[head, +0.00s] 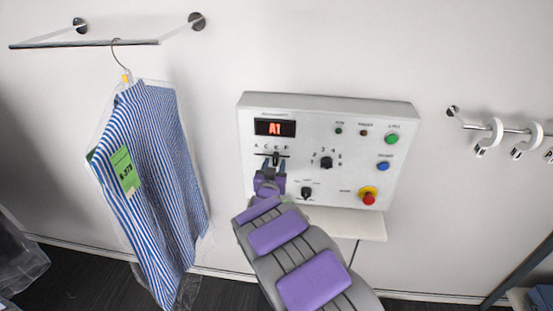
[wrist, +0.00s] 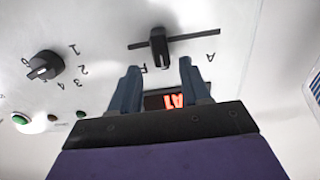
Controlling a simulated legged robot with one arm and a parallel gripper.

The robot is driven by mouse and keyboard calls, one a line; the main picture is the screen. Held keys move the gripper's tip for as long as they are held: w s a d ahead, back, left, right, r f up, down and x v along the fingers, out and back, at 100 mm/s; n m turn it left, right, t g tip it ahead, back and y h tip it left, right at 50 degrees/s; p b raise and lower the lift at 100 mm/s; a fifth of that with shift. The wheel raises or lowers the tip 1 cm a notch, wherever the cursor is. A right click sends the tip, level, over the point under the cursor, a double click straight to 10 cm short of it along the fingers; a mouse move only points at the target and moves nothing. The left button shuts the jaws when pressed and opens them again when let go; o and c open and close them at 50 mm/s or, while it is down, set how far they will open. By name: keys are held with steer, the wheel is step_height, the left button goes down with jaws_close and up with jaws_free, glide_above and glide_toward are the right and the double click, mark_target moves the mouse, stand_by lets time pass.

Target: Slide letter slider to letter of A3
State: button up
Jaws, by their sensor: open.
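The letter slider's dark knob (head: 276,158) sits on a short horizontal slot on the white control panel (head: 228,103), right of the slot's middle. In the wrist view, the knob (wrist: 158,45) stands upright in the dark slot, left of its middle, with the letter A near the other end and what looks like F near the knob. The red display (head: 275,128) reads A1. My gripper (head: 273,167) is in front of the slider. In the wrist view, my gripper (wrist: 160,67) is open, its fingertips spread on both sides of the knob, slightly below it. Contact is not visible.
A number dial (head: 326,162) is right of the slider; it also shows in the wrist view (wrist: 43,65). A lower dial (head: 306,193), a red emergency button (head: 368,196), and green (head: 392,139) and blue (head: 383,166) buttons are nearby. A bagged striped shirt (head: 150,170) hangs left.

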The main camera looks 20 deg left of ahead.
mark_target(275, 159)
steer(key=w+a, duration=0.1)
steer(key=w, duration=0.2)
steer(key=shift+w+a, duration=0.1)
steer(key=shift+a, duration=0.3)
steer(key=shift+w+d, duration=0.55)
steer(key=shift+s+a, duration=0.1)
steer(key=shift+s, duration=0.05)
steer(key=shift+a+f, duration=0.15)
steer(key=shift+a, duration=0.3)
steer(key=c, duration=0.4)
steer(key=shift+d, duration=0.25)
jaws_close()
